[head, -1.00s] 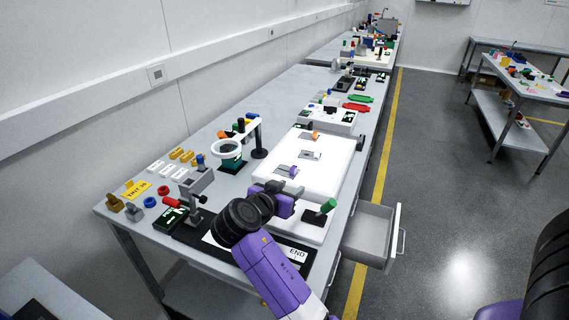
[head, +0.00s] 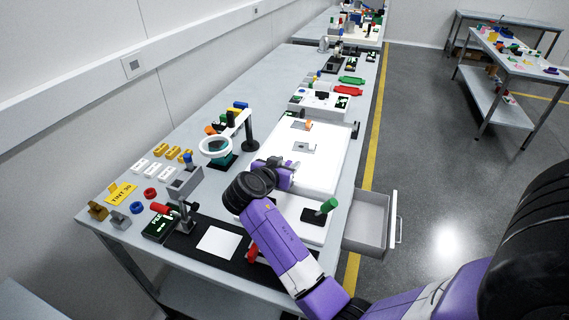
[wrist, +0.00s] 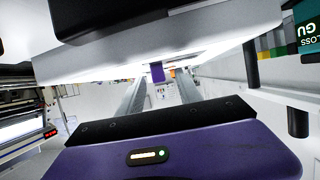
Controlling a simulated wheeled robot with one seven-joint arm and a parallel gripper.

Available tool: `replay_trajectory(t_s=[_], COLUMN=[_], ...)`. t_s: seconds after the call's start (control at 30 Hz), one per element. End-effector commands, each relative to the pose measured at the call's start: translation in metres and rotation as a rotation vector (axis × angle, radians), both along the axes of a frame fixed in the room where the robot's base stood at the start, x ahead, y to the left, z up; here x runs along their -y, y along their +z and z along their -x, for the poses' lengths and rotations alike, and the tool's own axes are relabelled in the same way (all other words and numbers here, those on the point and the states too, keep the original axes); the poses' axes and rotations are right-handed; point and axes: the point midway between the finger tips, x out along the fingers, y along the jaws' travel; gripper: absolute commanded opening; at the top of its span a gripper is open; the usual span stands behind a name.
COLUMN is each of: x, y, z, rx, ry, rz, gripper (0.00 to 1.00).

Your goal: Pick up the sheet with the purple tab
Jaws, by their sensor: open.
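The light panel (head: 325,160) is a bright white slab on the bench. In the wrist view, a purple tab (wrist: 157,73) shows just beyond and between my fingertips, under a broad white surface. My gripper (wrist: 160,82) is open, with a finger on each side of the tab's line and nothing visibly held. In the head view, my gripper (head: 288,168) is low at the panel's left-front part and hides the purple tab. A grey piece (head: 304,147) and an orange tab (head: 308,126) lie farther back on the panel. The orange tab also shows in the wrist view (wrist: 172,73).
A ring magnifier (head: 216,147) on a black post stands left of the panel. A green-handled tool (head: 328,206) stands in front of it. An open drawer (head: 374,222) juts out at right. A microscope-like stand (head: 185,185) is at front left.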

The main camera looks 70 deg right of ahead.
Motion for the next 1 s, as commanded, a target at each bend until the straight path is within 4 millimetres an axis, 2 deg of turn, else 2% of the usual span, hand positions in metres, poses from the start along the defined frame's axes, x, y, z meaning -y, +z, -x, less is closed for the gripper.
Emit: replay_trajectory(t_s=[0.1,0.33,0.5,0.57,1.0], x=[0.0075,0.0081,0.0079,0.0078,0.0079], y=[-0.0034,-0.0040,-0.0039,-0.0038,0.0002], z=[0.0004,-0.0001,-0.0001,-0.0002,-0.0004], rx=[0.000,0.001,0.000,0.000,0.001], ry=[-0.001,0.001,0.001,0.001,0.001], rz=[-0.001,-0.001,0.000,0.000,0.000], gripper=[0.42,0.42,0.08,0.00,0.00])
